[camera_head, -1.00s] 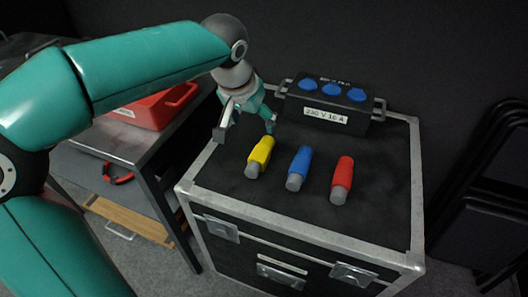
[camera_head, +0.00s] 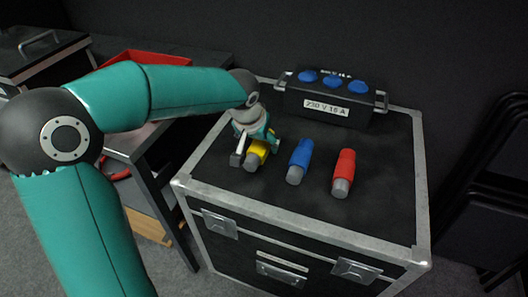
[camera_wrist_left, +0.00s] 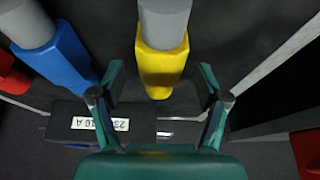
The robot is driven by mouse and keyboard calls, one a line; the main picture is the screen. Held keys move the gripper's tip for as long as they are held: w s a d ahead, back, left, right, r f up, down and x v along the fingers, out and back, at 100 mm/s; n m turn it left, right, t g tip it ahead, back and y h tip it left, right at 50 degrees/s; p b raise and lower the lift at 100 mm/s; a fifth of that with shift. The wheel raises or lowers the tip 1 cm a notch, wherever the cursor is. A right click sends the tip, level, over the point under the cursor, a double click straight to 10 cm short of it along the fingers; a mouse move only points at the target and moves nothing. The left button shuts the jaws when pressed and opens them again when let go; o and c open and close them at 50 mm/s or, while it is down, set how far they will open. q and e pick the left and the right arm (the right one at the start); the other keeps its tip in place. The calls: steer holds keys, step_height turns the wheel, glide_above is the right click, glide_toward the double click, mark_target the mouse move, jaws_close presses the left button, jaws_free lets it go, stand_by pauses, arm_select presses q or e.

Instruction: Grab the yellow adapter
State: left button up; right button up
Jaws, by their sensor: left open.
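The yellow adapter (camera_head: 256,153) lies on the black top of the flight case (camera_head: 378,205), with its grey end toward the front. My left gripper (camera_head: 254,152) is over it and hides part of its far end. In the left wrist view, the yellow adapter (camera_wrist_left: 162,65) is ahead of and between the two spread fingers of my left gripper (camera_wrist_left: 160,97). Dark gaps show on both sides, and I see no finger touching it. My right gripper is not in view.
The blue adapter (camera_head: 300,160) lies close to the right of the yellow one, then the red adapter (camera_head: 343,173). A black socket box (camera_head: 333,97) stands at the back of the case. A red box (camera_head: 150,57) is on the bench at left.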

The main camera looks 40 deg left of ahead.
arm_select(q)
steer(key=shift+x, duration=1.1)
steer(key=c, duration=1.4)
steer(key=shift+r, duration=0.15)
